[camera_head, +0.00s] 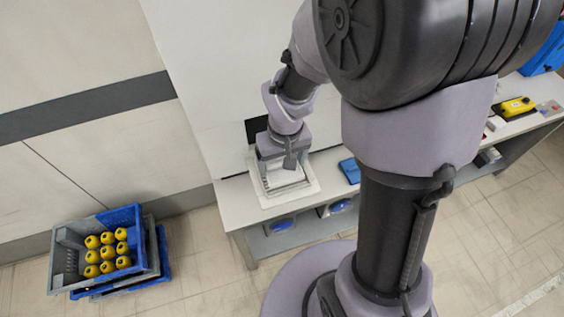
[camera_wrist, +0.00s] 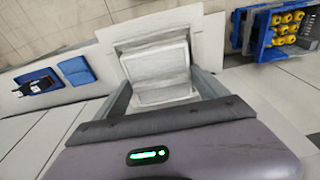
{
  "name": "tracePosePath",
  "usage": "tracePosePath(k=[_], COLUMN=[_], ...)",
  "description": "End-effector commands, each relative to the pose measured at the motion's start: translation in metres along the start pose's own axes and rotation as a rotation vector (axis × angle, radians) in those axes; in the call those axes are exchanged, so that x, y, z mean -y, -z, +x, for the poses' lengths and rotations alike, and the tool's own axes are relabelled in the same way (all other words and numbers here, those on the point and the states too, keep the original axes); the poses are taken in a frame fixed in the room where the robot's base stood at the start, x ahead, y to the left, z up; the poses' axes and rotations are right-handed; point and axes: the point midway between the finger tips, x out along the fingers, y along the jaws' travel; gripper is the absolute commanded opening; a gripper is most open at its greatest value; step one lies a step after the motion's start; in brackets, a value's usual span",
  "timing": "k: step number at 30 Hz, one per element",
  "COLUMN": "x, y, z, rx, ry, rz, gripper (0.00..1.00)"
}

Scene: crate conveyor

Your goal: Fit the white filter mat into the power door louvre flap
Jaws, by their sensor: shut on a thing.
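My gripper (camera_head: 285,167) is low over the left end of the bench, above a white square tray-like frame (camera_head: 268,203). In the wrist view the gripper (camera_wrist: 163,88) has its two grey fingers on either side of a pale white slab, which I take to be the white filter mat (camera_wrist: 166,94). It is shut on this mat. More white layers show just beyond it inside the frame (camera_wrist: 212,48); I cannot tell whether the mat touches them. I cannot make out the louvre flap for certain; a dark square (camera_head: 256,129) shows on the white panel behind my gripper.
The bench (camera_head: 235,203) carries a blue flat box (camera_head: 349,170) right of the frame, and a yellow tool (camera_head: 515,107) farther right. Blue items lie on the lower shelf. Crates with several yellow pieces (camera_head: 107,252) stand on the floor at left. The floor between is clear.

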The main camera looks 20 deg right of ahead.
Motion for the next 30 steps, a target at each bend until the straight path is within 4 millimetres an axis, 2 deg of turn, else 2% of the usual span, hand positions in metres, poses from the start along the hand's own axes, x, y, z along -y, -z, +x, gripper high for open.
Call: tracePosePath(k=[15, 16, 18, 26, 30], x=[0.0, 0.0, 0.0, 0.0, 0.0], y=[-0.002, -0.002, -0.001, -0.001, 0.002], z=[0.012, 0.011, 0.011, 0.008, -0.02], rx=[0.0, 0.0, 0.0, 0.0, -0.004], ry=[0.0, 0.0, 0.0, 0.0, 0.0], rz=[0.0, 0.0, 0.0, 0.0, 0.0], gripper=[0.43, 0.85, 0.98, 1.0, 1.0])
